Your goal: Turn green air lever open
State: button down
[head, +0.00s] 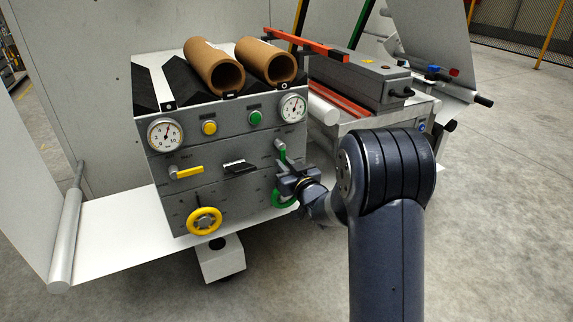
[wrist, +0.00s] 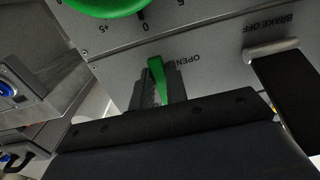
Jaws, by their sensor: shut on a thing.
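The green air lever (head: 282,152) is on the right side of the grey control panel (head: 225,150), below the right-hand gauge. In the head view it runs nearly up and down, and my gripper (head: 285,170) covers its lower part. In the wrist view the green lever (wrist: 157,82) runs between the dark fingers of my gripper (wrist: 162,97), next to the printed word OPEN. My gripper is shut on the lever. Its exact contact with the lever is dark and partly hidden.
The green handwheel (wrist: 100,5) is close to my gripper, partly hidden in the head view. A black brake handle (head: 238,166), a yellow lever (head: 188,172) and a yellow handwheel (head: 204,221) are further left. Two brown tubes (head: 212,66) lie on top.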

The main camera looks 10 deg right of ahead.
dwell(0.4)
jog(key=c, duration=1.4)
grip_release()
jog(key=p+v, duration=0.2)
jog(key=v, duration=0.9)
jog(key=shift+w+a, duration=0.1)
jog(key=shift+w, duration=0.05)
jog(key=b+x, duration=0.2)
jog(key=x, duration=0.8)
jog(key=shift+w+a, duration=0.1)
jog(key=shift+w, duration=0.3)
jog(key=shift+s, duration=0.15)
